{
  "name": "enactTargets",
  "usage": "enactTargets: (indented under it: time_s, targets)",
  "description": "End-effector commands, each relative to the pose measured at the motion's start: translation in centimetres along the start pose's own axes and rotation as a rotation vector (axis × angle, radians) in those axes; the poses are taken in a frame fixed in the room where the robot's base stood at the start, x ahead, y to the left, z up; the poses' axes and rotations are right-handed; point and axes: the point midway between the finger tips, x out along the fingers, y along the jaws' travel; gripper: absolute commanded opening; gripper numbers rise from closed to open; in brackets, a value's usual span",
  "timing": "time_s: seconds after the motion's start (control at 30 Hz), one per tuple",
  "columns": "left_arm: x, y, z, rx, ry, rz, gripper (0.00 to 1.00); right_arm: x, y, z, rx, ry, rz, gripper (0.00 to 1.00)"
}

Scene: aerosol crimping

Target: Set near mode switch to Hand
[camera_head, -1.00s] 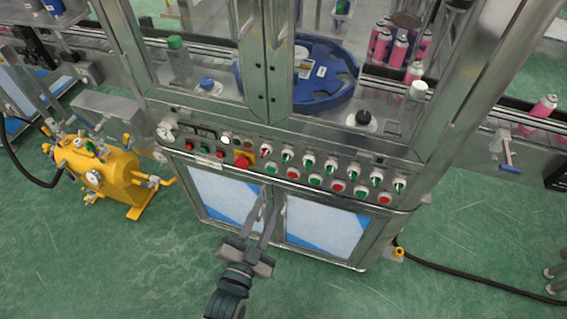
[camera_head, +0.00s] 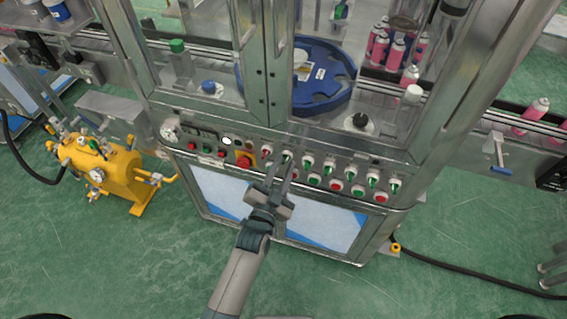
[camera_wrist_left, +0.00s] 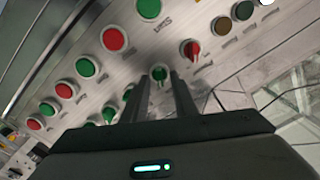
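The control panel (camera_head: 330,168) of the steel cabinet carries a row of selector switches with white rims. I cannot read which label marks the near mode switch. My left gripper (camera_head: 279,168) is in front of the panel's left half, fingers open and empty, pointing at the switch row. In the left wrist view, a green selector switch (camera_wrist_left: 158,73) shows just beyond and between the two fingertips of the gripper (camera_wrist_left: 160,88). I cannot tell whether they touch it. A red selector switch (camera_wrist_left: 190,48) sits beside it. My right gripper is not in view.
Red and green push buttons (camera_head: 336,185) line the panel below the switches. A red emergency stop on yellow (camera_head: 244,160) is left of the gripper. Glass doors and steel frames rise above. A yellow tank unit (camera_head: 110,175) stands at left; green floor lies in front.

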Motion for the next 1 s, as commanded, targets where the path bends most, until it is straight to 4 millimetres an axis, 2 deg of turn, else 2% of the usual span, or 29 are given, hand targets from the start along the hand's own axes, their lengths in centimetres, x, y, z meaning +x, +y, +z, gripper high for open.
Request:
enactTargets:
  time_s: [0.37, 0.47, 0.5, 1.0]
  targets:
    - [0.41, 0.03, 0.04, 0.000, -0.001, 0.000, 0.26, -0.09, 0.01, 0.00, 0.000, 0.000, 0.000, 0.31]
    - [0.40, 0.03, 0.03, 0.000, -0.001, 0.000, 0.04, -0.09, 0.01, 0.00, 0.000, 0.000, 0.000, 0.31]
    - [0.40, 0.03, 0.03, 0.000, -0.001, 0.000, 0.00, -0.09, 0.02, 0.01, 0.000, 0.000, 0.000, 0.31]
    - [0.38, 0.01, 0.02, -0.052, -0.001, 0.001, 0.00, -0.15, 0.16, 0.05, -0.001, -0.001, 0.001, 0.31]
